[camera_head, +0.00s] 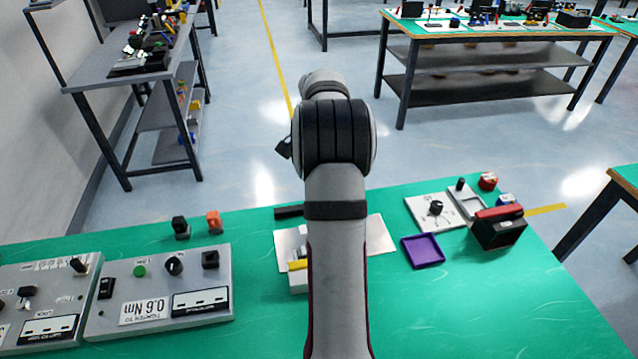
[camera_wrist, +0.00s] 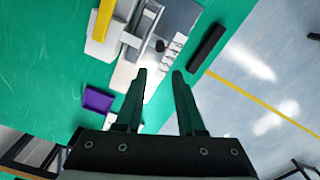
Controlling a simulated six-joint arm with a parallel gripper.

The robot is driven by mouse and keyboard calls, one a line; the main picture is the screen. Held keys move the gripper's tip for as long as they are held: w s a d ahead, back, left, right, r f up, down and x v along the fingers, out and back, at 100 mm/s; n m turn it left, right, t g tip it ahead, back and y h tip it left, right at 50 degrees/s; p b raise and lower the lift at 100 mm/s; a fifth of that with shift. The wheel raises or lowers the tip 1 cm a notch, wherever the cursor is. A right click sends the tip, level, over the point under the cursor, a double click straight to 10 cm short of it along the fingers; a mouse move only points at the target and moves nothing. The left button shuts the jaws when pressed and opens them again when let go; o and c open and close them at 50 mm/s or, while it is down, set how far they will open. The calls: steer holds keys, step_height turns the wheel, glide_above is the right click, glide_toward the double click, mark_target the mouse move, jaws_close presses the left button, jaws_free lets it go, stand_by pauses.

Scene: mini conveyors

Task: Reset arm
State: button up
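My gripper (camera_wrist: 159,73) shows in the wrist view with its two dark fingers apart and nothing between them. It is above the green table, with a grey and white device (camera_wrist: 160,40) beyond the fingertips. In the head view my arm rises through the middle and bends away near the top. A small dark part shows left of the bend, but the fingers cannot be made out there. The arm hides part of the white plate (camera_head: 380,236) and the device with a yellow bar (camera_head: 298,265).
Control panels (camera_head: 160,292) stand on the left of the green table (camera_head: 470,310). A purple tray (camera_head: 423,251) and a black and red box (camera_head: 498,228) are on the right. A black bar (camera_wrist: 207,47) lies near the table's edge. The front right is clear.

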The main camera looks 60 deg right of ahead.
steer(key=w+a+r+n, duration=0.1)
steer(key=a+r+n, duration=0.3)
steer(key=a, duration=0.9)
steer(key=a+r+n, duration=0.4)
steer(key=a, duration=0.9)
steer(key=s+a+f+n+y, duration=0.1)
steer(key=s+a+f+n, duration=0.2)
steer(key=s+a+n, duration=0.6)
steer(key=s+a, duration=0.6)
steer(key=a, duration=0.1)
steer(key=shift+s+f+y, duration=0.2)
steer(key=shift+y, duration=0.2)
